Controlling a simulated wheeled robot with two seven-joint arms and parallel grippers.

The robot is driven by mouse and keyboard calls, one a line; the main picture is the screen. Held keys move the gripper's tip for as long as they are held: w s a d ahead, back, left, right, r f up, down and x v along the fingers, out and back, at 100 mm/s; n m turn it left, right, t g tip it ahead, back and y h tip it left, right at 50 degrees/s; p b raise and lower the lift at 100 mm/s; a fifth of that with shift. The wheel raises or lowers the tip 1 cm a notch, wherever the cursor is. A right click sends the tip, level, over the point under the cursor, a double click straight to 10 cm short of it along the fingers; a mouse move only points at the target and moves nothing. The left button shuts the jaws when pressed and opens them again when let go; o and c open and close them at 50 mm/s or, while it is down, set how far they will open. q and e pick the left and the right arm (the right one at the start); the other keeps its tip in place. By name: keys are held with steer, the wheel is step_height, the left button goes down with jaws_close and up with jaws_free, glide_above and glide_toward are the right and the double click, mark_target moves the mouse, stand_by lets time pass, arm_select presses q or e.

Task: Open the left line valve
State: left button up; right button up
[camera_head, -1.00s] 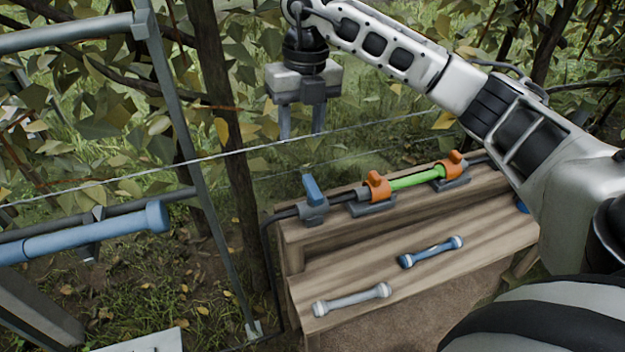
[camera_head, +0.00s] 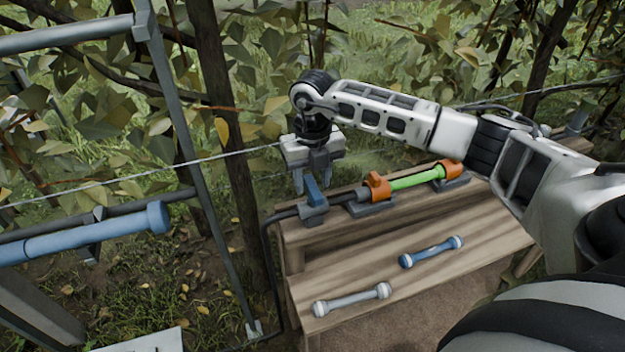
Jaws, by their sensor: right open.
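The left line valve (camera_head: 313,212) is a grey body on the black pipe at the left end of the bench's upper shelf. Its blue lever handle (camera_head: 314,190) stands up, tilted a little. My right gripper (camera_head: 312,188) points down from above, its fingers open and at the handle in the picture. One finger shows left of the handle; the other is close to it or behind it. I cannot tell whether a finger touches the handle. My left gripper is not in view.
A green tube (camera_head: 415,179) sits between orange clamps on the upper shelf. A blue-banded tube (camera_head: 430,252) and a pale tube (camera_head: 351,299) lie on the lower shelf (camera_head: 470,262). A metal frame post (camera_head: 192,165) stands left of the bench; a wire crosses behind.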

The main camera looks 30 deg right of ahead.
steer(key=shift+f, duration=0.5)
jaws_close()
